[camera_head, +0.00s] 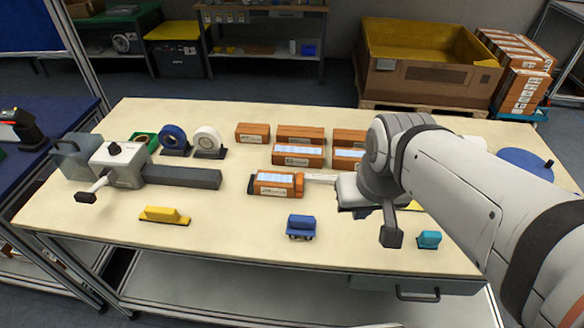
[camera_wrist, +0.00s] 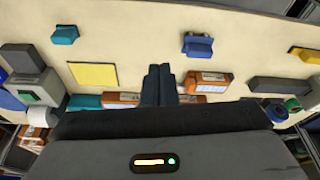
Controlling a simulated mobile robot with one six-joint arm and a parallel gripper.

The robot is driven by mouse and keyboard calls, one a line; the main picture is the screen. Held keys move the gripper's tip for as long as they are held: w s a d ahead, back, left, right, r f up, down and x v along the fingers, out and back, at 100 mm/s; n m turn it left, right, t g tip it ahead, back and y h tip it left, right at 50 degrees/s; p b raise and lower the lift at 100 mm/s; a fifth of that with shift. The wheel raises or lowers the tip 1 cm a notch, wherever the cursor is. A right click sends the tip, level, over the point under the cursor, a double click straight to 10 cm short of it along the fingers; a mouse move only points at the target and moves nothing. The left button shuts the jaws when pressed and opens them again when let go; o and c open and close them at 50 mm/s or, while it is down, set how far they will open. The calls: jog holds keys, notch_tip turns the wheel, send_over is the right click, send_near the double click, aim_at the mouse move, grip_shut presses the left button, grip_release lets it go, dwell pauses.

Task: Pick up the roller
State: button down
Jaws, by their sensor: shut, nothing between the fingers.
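I cannot tell for sure which thing is the roller. An orange piece with a pale bar (camera_head: 320,178) lies beside the right end of a labelled box (camera_head: 275,184) in the head view. The box also shows in the wrist view (camera_wrist: 208,76), with an orange end right beside my fingers. My gripper (camera_wrist: 160,85) is shut and empty, its dark fingers together over the table. In the head view my arm hides the fingertips and the table behind them. I cannot tell whether the fingers touch the orange piece.
A small blue block (camera_head: 300,228), a yellow block (camera_head: 165,215) and a teal block (camera_head: 428,240) lie near the front. Several boxes, a blue roll (camera_head: 172,138) and a white roll (camera_head: 208,140) stand farther back. The grey machine (camera_head: 120,165) is at left.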

aim_at(301, 218)
jog(key=c, duration=2.2)
grip_release()
